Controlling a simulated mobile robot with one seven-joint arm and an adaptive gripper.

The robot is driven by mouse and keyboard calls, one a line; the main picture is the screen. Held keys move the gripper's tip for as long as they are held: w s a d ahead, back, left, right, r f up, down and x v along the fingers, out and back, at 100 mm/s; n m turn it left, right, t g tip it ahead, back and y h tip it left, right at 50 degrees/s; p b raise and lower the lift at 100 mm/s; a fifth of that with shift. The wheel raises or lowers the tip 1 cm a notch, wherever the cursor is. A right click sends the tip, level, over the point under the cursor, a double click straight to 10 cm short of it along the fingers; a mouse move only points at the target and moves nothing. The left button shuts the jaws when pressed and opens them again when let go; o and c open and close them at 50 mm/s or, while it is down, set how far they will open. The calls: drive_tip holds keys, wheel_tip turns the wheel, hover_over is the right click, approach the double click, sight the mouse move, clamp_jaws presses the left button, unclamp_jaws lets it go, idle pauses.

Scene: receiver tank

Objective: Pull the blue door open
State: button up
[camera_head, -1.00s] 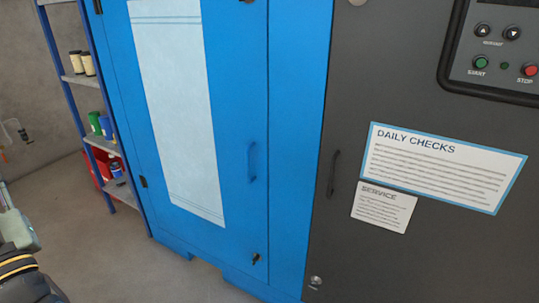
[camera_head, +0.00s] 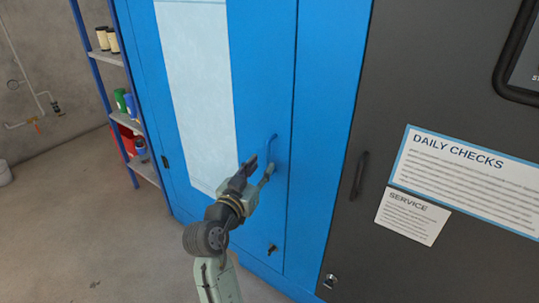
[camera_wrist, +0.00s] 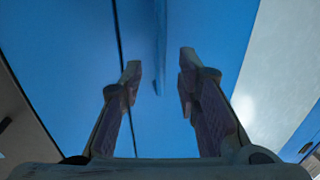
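The blue door (camera_head: 262,60) has a pale panel (camera_head: 195,90) and looks shut, with a hinge at its left edge. Its blue bar handle (camera_head: 272,148) stands upright near the right edge. My gripper (camera_head: 258,168) is open at the lower part of the handle, one finger to each side in the head view. In the wrist view my two fingers (camera_wrist: 159,66) are spread apart, and the blue handle (camera_wrist: 159,50) runs down between their tips. I cannot tell whether the fingers touch it.
A keyed lock (camera_head: 271,249) sits low on the door. A dark grey cabinet (camera_head: 440,90) with its own black handle (camera_head: 358,176) stands to the right. A shelf rack (camera_head: 105,90) with cans stands left of the door. The floor (camera_head: 80,230) at the left front is clear.

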sight(267, 158)
drive_tip(key=x, duration=0.5)
drive_tip(key=shift+w+d, duration=0.1)
drive_tip(key=shift+w, duration=0.15)
drive_tip(key=shift+c, duration=0.5)
clamp_jaws()
